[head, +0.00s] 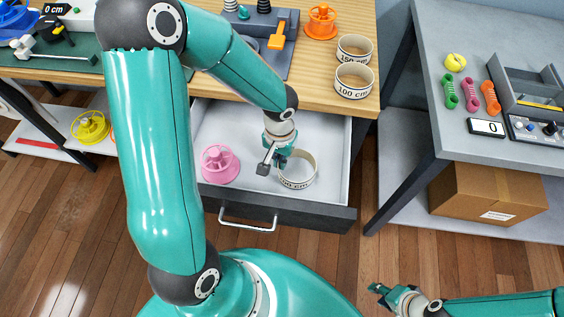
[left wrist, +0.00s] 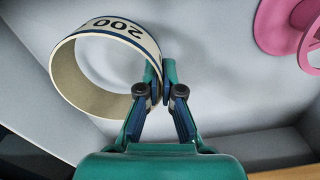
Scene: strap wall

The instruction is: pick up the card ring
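The card ring (head: 298,170) is a short cream-coloured band with dark edges and printed lettering in the open drawer (head: 335,130). In the left wrist view the ring (left wrist: 70,85) shows "200" on its outer side. My left gripper (head: 278,160) is at the ring's left side in the head view. In the left wrist view its fingers (left wrist: 162,80) are close together, with the ring's near wall between them, one finger inside and one outside. Whether the ring touches the drawer floor is unclear. My right gripper (head: 378,292) is at the lower right, away from the ring; its finger gap is too small to judge.
A pink spool (head: 220,164) lies in the drawer left of the ring. Rings marked 150 cm (head: 354,50) and 100 cm (head: 354,82) stand on the wooden bench above. The drawer's front (head: 285,212) has a handle. A grey table (head: 440,30) stands right.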

